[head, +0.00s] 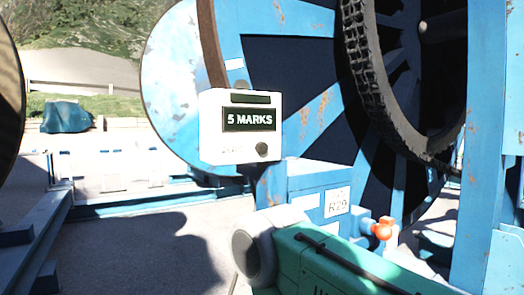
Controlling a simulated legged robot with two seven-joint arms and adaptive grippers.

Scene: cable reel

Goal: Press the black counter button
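The black counter button (262,149) is a small round knob at the lower right of the front face of a white counter box (212,146). The box's dark display reads "5 MARKS" in white letters. The box is in the upper middle of the head view, in front of the rusty rim of a large blue reel (310,110). Nothing covers the button or touches it. Neither of my grippers shows in the head view, so whether they are open or shut is hidden.
Below and right of the box is a blue housing (300,180) with an "R29" label and an orange-red knob (383,230). A black ribbed tyre-like ring (372,85) and a blue upright (485,150) stand at right. Open paved ground (150,240) lies at lower left.

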